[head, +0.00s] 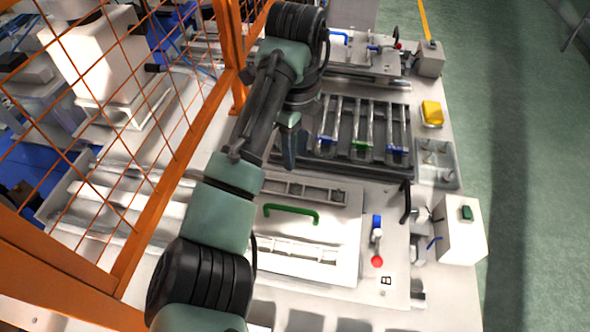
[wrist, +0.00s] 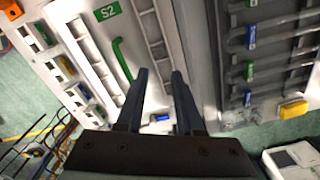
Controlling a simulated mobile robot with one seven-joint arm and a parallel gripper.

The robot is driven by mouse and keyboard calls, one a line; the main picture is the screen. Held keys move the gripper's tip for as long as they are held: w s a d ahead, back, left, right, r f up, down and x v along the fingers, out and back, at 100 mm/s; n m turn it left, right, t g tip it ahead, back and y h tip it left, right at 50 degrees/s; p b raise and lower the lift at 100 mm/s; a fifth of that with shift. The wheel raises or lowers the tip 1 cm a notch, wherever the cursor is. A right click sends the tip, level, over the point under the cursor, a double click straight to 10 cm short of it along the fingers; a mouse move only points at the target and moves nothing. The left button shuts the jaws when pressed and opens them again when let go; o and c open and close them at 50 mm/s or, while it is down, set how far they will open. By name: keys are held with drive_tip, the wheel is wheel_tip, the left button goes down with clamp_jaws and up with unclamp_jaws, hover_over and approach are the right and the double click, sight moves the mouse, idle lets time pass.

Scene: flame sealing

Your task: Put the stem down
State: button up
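Several slim, pale rods, apparently the stems, lie side by side in a dark rack (head: 343,124). They have coloured labelled ends: a blue end (head: 327,139), a green end (head: 361,146) and another blue end (head: 395,149). The rack also shows at the right of the wrist view (wrist: 296,52). My gripper (wrist: 160,74) has its two dark fingers apart, with no stem visible between them. In the head view my gripper (head: 289,155) points down at the rack's left edge, near the S2 panel (wrist: 92,28) with its green handle (head: 290,212). I cannot tell its exact height.
A white box with a green button (head: 460,230), a yellow block (head: 432,112) and a grey tray (head: 436,164) line the right side. An orange mesh fence (head: 160,225) runs along the left.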

drive_tip(key=w+d+r+n+t+h, duration=0.35)
drive_tip(key=d+r+t, duration=0.3)
drive_tip(key=r, duration=0.45)
drive_tip(key=w+d+r+n+t+h, duration=0.25)
drive_tip(key=d+r+n+t, duration=0.35)
drive_tip(key=r, duration=0.6)
drive_tip(key=s+a+r+n+t, duration=0.1)
drive_tip(key=s+r+n+t, duration=0.15)
drive_tip(key=r, duration=0.35)
drive_tip(key=s+a+r+n+t, duration=0.1)
drive_tip(key=r+n+t, duration=0.15)
drive_tip(key=r, duration=0.35)
drive_tip(key=s+a+r+n+t+y, duration=0.3)
drive_tip(key=s+a+r+n+t, duration=0.2)
drive_tip(key=s, duration=0.3)
drive_tip(key=s+a+r+n+t+y, duration=0.3)
drive_tip(key=s+a+r+n+t, duration=0.2)
drive_tip(key=s+r, duration=0.3)
drive_tip(key=shift+s+a+r+p, duration=0.15)
drive_tip(key=shift+s+a+p, duration=0.15)
drive_tip(key=shift+p, duration=0.1)
